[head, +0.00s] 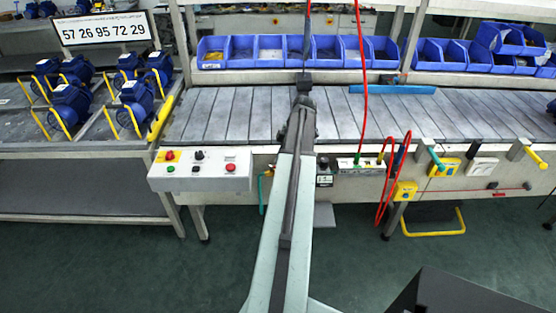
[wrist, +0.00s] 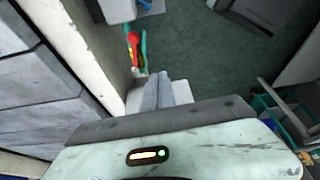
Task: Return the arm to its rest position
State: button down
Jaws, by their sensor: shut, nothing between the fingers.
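My arm reaches up the middle of the head view, from the bottom edge to over the conveyor. My gripper (head: 304,82) is the small dark end of the arm, above the slatted conveyor (head: 230,115) and in front of the blue bins. It is shut and holds nothing. Its fingers are too small to make out in detail. The wrist view is tilted and shows a pale part of my arm with a small lit indicator across the bottom, with the bench edge and green floor beyond.
Blue bins (head: 270,50) line the shelf behind the conveyor. Blue pumps (head: 70,100) stand on the left rack. A control box (head: 200,170) juts from the bench front. A red hose (head: 383,190) hangs at the right of my arm. The green floor (head: 130,270) is open at front left.

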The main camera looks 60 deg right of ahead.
jog(key=r+p, duration=0.1)
jog(key=r, duration=0.1)
jog(key=d+r+p, duration=0.1)
jog(key=shift+d+r, duration=0.2)
jog(key=shift+r, duration=0.2)
jog(key=shift+w, duration=0.15)
